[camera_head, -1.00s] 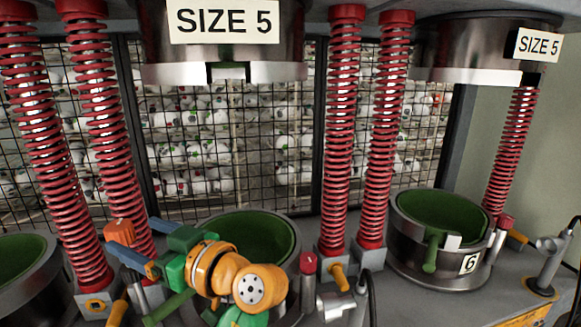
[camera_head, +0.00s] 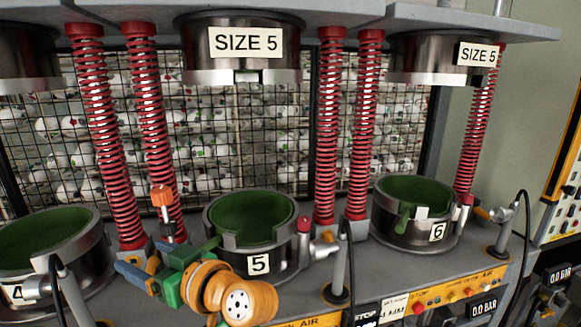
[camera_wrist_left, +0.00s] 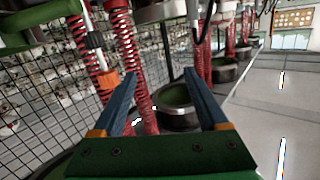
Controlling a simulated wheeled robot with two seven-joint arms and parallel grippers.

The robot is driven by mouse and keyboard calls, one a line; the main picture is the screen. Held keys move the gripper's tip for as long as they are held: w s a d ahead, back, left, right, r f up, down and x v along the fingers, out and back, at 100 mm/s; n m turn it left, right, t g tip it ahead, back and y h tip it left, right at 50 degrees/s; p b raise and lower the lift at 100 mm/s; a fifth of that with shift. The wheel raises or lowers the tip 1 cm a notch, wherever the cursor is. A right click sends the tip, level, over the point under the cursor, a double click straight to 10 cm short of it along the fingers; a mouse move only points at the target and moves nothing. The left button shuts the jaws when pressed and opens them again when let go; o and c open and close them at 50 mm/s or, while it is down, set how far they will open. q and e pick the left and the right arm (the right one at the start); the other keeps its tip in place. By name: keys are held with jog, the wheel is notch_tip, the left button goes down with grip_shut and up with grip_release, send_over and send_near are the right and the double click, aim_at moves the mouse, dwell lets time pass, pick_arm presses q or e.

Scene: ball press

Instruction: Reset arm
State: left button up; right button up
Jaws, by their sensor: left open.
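My left arm, with orange wrist joints and a green gripper body, reaches in at the bottom of the head view. The left gripper (camera_head: 130,270) has blue fingers pointing left, in front of press mould 5 (camera_head: 258,265). In the left wrist view the two blue fingers (camera_wrist_left: 160,85) stand wide apart with nothing between them. A dark metal mould with a green inside (camera_wrist_left: 176,97) shows beyond them. My right gripper is in neither view.
Mould 4 (camera_head: 85,265) is at the left and mould 6 (camera_head: 385,232) at the right. Red springs (camera_head: 103,140) stand between them. Upper moulds labelled SIZE 5 (camera_head: 246,42) hang above. A control panel (camera_head: 455,293) runs along the front edge. A wire cage holds many balls behind.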

pick_arm(q)
jog(key=s+f+m+g+h, duration=0.15)
jog(key=f+m+h, duration=0.25)
jog(key=f, duration=0.8)
jog(key=s+f+m+t+h, duration=0.1)
jog(key=s+f+m+h, duration=0.25)
jog(key=f, duration=0.75)
jog(key=s+d+f+m+g+h, duration=0.2)
jog(key=s+d+f+m+h, duration=0.15)
jog(key=s+f, duration=0.35)
jog(key=s+d+f+m+g+h, duration=0.25)
jog(key=s+f+h, duration=0.2)
jog(key=s, duration=0.55)
notch_tip(320, 180, down, 21)
jog(key=s+b, duration=0.2)
jog(key=b, duration=0.3)
jog(key=s+a+f+g+b, duration=0.1)
jog(key=s+f+b, duration=0.2)
jog(key=s+f, duration=0.9)
jog(key=shift+a+f+g+y, duration=0.35)
jog(key=shift+a+f+g, duration=0.05)
jog(key=shift+f, duration=0.15)
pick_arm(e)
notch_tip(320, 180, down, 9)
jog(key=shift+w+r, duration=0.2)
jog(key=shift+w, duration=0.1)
